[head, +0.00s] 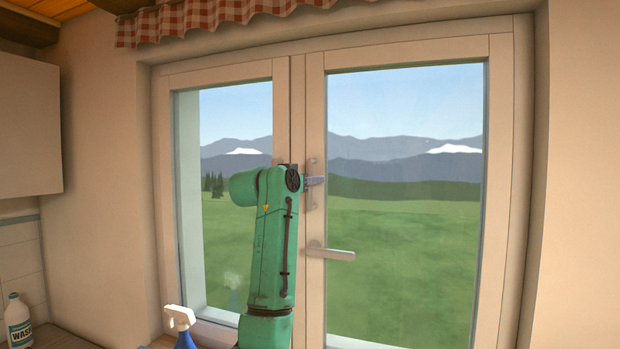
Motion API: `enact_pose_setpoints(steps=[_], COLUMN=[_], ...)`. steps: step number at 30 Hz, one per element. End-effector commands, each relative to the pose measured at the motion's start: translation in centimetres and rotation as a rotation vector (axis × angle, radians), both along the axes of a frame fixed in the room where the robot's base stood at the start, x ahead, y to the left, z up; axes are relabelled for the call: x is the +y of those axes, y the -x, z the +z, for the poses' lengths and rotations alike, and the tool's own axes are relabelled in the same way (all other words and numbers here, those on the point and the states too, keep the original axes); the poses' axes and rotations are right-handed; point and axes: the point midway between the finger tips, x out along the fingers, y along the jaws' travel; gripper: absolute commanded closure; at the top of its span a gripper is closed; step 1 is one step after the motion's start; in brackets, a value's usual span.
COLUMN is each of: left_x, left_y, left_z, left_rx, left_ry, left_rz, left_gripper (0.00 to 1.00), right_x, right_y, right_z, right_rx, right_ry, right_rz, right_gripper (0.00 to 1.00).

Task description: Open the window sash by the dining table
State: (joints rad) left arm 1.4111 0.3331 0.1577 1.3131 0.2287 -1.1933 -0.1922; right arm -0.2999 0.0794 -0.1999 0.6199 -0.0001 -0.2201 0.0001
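The window has a left sash (163,190) and a right sash (500,150), both pale wood. Both look flush with the frame, with no clear gap seen. A metal lever handle (330,253) sits on the right sash's inner stile and lies level, pointing right. My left arm rises in front of the middle of the window. My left gripper (314,181) is small and mostly hidden behind the wrist, in front of the inner stile above the handle. Whether its fingers are apart or touching anything cannot be told. My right gripper is out of view.
A spray bottle (181,322) with a white head stands at the lower left near the sill. A white labelled bottle (18,322) stands farther left. A checked curtain (200,18) hangs above. A cabinet (28,125) is on the left wall. Space before the right sash looks clear.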

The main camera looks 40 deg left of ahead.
Motion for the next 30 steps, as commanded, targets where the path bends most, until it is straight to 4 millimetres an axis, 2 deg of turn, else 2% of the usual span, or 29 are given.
enact_pose_setpoints(steps=[1, 2, 3, 30], left_x=[0.01, 0.01, 0.01, 0.03], left_y=[0.02, 0.03, 0.03, 0.09], left_z=[0.02, 0.02, 0.03, 0.14], left_rx=[0.000, 0.000, -0.001, -0.002], left_ry=[0.000, 0.000, 0.000, 0.000], left_rz=[0.000, 0.000, 0.000, 0.001], left_gripper=[0.87, 0.99, 1.00, 1.00], right_x=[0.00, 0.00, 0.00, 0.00], right_y=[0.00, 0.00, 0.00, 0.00], right_z=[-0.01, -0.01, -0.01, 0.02], right_rx=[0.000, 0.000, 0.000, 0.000], right_ry=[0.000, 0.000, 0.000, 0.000], right_rz=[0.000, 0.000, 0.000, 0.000], right_gripper=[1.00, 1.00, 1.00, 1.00])
